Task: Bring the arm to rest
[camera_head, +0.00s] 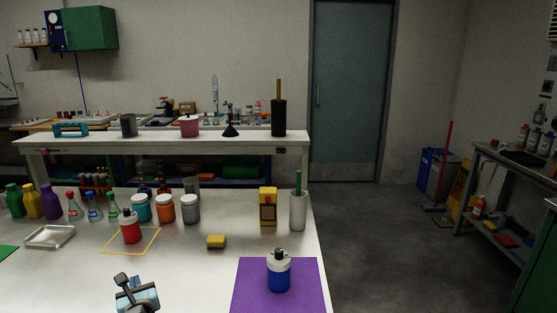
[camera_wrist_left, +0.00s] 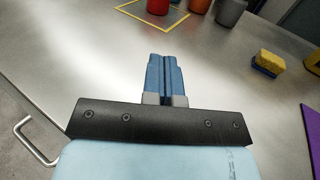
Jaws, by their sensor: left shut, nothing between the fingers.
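My left gripper (camera_head: 136,294) is at the front edge of the white table in the head view, low in the picture. In the left wrist view its blue fingers (camera_wrist_left: 166,78) are shut together with nothing between them. The gripper is in front of and apart from the red bottle (camera_head: 130,228), which stands inside a yellow square outline (camera_head: 148,247). My right gripper is not in view.
A purple mat (camera_head: 243,285) with a blue bottle (camera_head: 279,275) lies to the right. A yellow and blue sponge (camera_head: 216,242) and a metal tray (camera_head: 38,236) lie on the table (camera_head: 195,276). Several jars and flasks stand at the back. The table's middle front is clear.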

